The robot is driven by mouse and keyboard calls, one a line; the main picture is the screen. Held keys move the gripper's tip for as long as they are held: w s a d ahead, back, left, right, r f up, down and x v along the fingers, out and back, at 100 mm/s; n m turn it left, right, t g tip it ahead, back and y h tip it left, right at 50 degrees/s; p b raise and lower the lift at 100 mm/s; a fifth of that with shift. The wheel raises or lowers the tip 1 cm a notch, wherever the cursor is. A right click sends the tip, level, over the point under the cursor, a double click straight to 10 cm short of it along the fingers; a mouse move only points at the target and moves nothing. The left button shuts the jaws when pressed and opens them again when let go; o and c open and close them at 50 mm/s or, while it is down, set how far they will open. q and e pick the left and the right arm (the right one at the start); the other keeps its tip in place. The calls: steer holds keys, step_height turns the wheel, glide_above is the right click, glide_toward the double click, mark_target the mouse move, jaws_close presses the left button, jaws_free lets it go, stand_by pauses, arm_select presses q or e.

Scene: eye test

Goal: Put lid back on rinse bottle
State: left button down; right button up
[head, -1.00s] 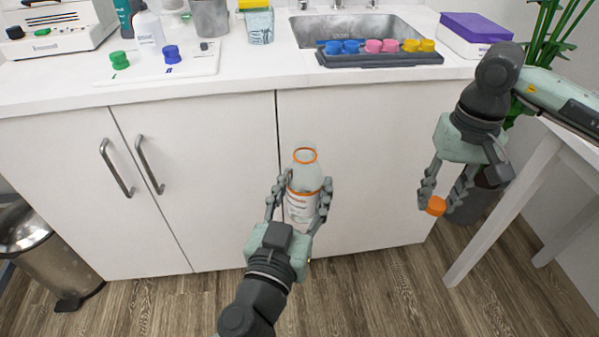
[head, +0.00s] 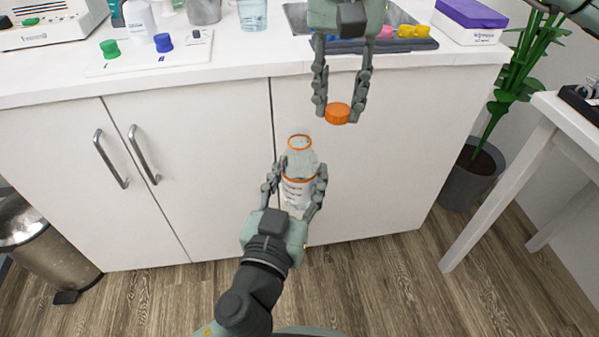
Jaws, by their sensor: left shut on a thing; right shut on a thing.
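The rinse bottle (head: 299,165) is clear with orange rings and a white label. It is held roughly upright in front of the white cabinet, its mouth uncovered. My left gripper (head: 295,187) is shut on the bottle's body from below, one finger on each side. The orange lid (head: 337,113) is between the fingertips of my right gripper (head: 338,112), which points downward and is shut on it. The lid is apart from the bottle, above and to the right of its mouth in the picture.
The white counter (head: 240,72) runs behind. A white board with a green cap (head: 110,49) and a blue cap (head: 163,42) lies at its left. A dark tray with coloured caps (head: 410,43) is partly hidden by my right gripper. A purple-lidded box (head: 470,17) and a plant (head: 515,75) are at right.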

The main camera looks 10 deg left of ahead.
step_height(320, 180, up, 5)
glide_above(300, 170)
steer(key=w, duration=0.3)
steer(key=shift+s+a+f+m, duration=0.15)
steer(key=shift+s+a+m, duration=0.05)
steer(key=shift+m, duration=0.2)
steer(key=shift+f, duration=0.15)
steer(key=shift+f, duration=1.85)
steer(key=shift+f, duration=0.9)
steer(key=shift+f, duration=0.55)
